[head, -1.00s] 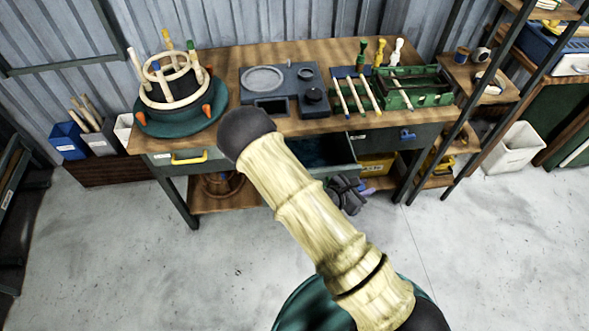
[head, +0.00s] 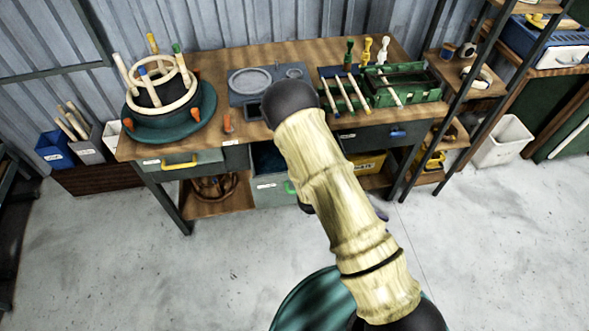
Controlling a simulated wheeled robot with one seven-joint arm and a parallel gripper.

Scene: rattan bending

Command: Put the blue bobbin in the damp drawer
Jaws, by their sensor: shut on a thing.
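The middle drawer (head: 267,190) under the bench stands pulled out. It has a white label, too small to read, a green handle (head: 291,187) and a dark bluish inside. My gripper (head: 306,208) is mostly hidden behind my arm; only a dark edge shows beside the green handle. It is shut, apparently on that handle; the contact itself is hidden. A small spool with a dark bluish side (head: 447,51) stands on the right-hand shelf and may be the blue bobbin; I cannot be sure. A small purple-blue piece (head: 380,212) shows right of my arm, unclear.
The workbench (head: 205,72) carries a teal turntable (head: 165,130) with a rattan frame, a grey station and a green tool rack (head: 405,90). Drawers with yellow (head: 180,162) and blue (head: 398,133) handles look shut. The shelf rack's dark posts stand at right. Floor in front is clear.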

